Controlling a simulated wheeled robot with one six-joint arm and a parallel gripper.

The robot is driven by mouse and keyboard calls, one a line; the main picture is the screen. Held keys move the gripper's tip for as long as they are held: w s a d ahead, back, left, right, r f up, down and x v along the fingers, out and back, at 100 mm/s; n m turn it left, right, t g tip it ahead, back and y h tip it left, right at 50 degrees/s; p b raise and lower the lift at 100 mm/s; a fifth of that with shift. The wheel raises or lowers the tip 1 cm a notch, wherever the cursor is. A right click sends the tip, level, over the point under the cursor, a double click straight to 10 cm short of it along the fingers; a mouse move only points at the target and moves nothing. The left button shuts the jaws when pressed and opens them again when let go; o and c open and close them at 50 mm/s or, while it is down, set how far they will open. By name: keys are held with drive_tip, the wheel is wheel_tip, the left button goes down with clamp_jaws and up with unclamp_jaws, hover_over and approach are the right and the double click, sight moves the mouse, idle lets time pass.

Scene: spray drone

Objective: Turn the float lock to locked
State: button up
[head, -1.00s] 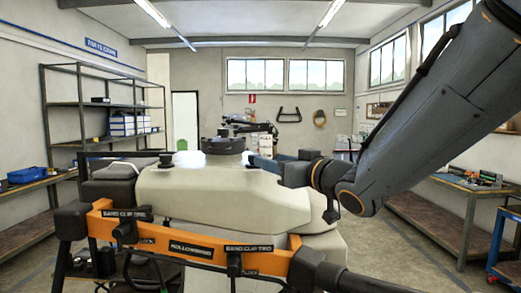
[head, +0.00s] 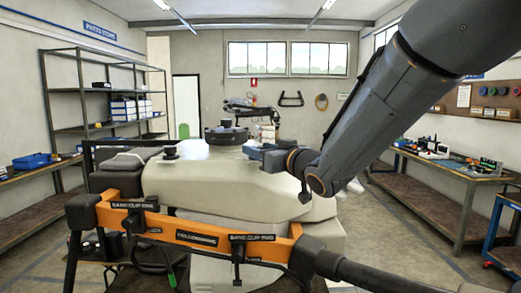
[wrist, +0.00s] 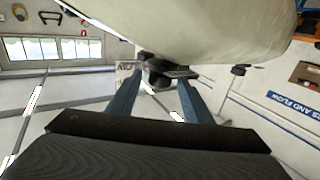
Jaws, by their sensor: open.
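The spray drone's large cream body (head: 235,188) fills the middle of the head view, with an orange frame bar (head: 190,232) in front. A small dark knob (wrist: 158,72) with a lettered plate (wrist: 180,72) shows between and beyond the fingertips, under the cream body edge. I cannot tell whether this knob is the float lock, its setting, or whether the fingers touch it.
A dark round cap (head: 226,136) and a small black knob (head: 170,152) stand on top of the drone. Shelves (head: 95,100) line the left wall. A workbench (head: 450,185) stands at the right, with a blue cart (head: 505,235) nearer. Floor is free between drone and bench.

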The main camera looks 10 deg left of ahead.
drive_tip(key=c, duration=1.1)
drive_tip(key=shift+o, duration=0.2)
